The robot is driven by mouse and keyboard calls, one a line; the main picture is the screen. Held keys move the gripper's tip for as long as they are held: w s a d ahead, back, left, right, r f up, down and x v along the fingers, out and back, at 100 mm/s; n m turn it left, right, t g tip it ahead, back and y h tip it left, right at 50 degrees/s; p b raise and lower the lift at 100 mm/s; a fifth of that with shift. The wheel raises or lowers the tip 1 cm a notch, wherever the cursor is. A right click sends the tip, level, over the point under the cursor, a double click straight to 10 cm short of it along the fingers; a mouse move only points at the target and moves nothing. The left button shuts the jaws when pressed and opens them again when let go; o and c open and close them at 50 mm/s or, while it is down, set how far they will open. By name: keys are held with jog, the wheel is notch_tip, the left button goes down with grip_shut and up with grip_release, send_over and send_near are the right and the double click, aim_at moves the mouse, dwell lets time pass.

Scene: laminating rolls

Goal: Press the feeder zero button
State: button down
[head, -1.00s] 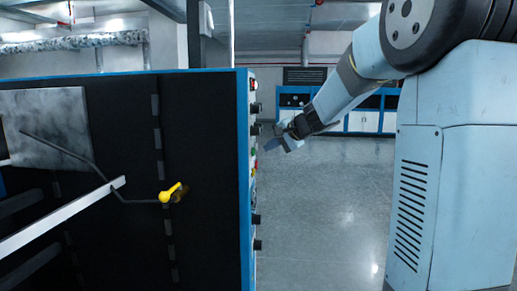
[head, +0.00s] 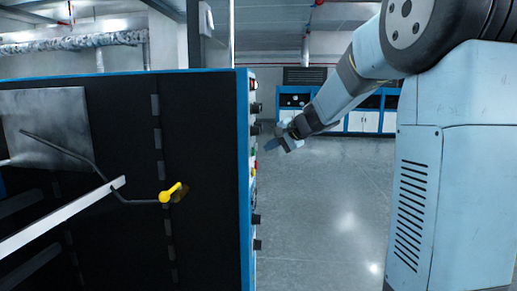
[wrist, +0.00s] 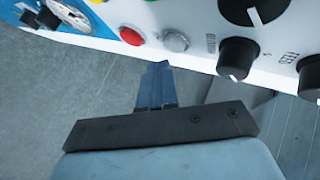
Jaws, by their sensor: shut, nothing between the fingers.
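The control panel (wrist: 205,20) carries a row of buttons and knobs. In the wrist view a red button (wrist: 131,36) and a grey-white button (wrist: 176,41) sit side by side near its edge. I cannot tell which button is feeder zero; the labels are too small or blurred. My gripper (wrist: 158,66) is shut and empty. Its tips appear just below the gap between these two buttons, with no contact visible. In the head view my gripper (head: 268,147) is right of the panel face, with a visible gap, near the height of the green button (head: 253,153).
Black knobs (wrist: 238,58) stick out right of the grey-white button. The machine's dark side (head: 120,120) has a yellow-handled lever (head: 172,192). Open floor (head: 320,210) lies right of the panel. Blue-and-white cabinets (head: 365,121) stand at the back.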

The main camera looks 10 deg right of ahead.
jog(key=shift+a, duration=0.2)
jog(key=shift+w+a+r, duration=0.1)
jog(key=shift+a, duration=0.1)
jog(key=shift+w+a, duration=0.15)
jog(key=shift+a, duration=0.25)
dwell(1.2)
jog(key=shift+s+d, duration=0.25)
jog(key=shift+d, duration=0.55)
jog(key=d, duration=0.1)
jog(key=s+d, duration=0.1)
jog(key=d, duration=0.2)
jog(key=shift+s+d, duration=0.3)
jog(key=shift+d, duration=0.05)
dwell(0.5)
